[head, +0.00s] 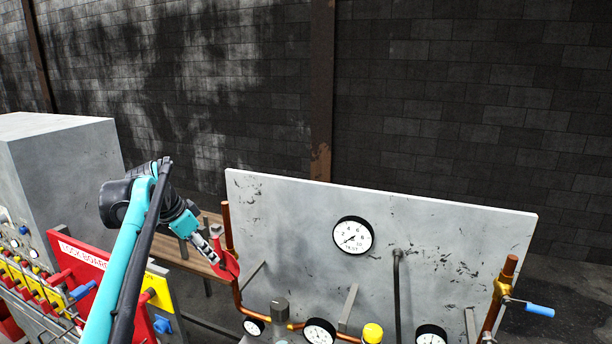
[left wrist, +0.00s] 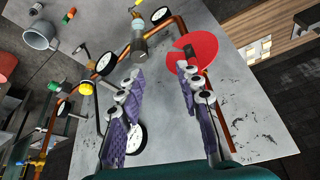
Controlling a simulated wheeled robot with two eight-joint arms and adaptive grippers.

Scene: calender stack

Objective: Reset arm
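My left arm comes in from the lower left in the head view. Its gripper (head: 214,250) is beside a red disc-like part (head: 228,266) at the left edge of the grey gauge panel (head: 300,230). In the left wrist view my left gripper (left wrist: 160,82) has its two purple-padded fingers apart, with nothing between them. The red disc (left wrist: 206,52) lies beyond the right finger, which partly covers it. Whether they touch I cannot tell. My right gripper is in neither view.
Copper pipes (head: 226,226) and a round gauge (head: 353,235) are on the panel. A red lockout board (head: 84,256) and a grey cabinet (head: 60,160) stand at the left. A grey mug (left wrist: 41,36) shows in the wrist view. A brick wall (head: 450,100) is behind.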

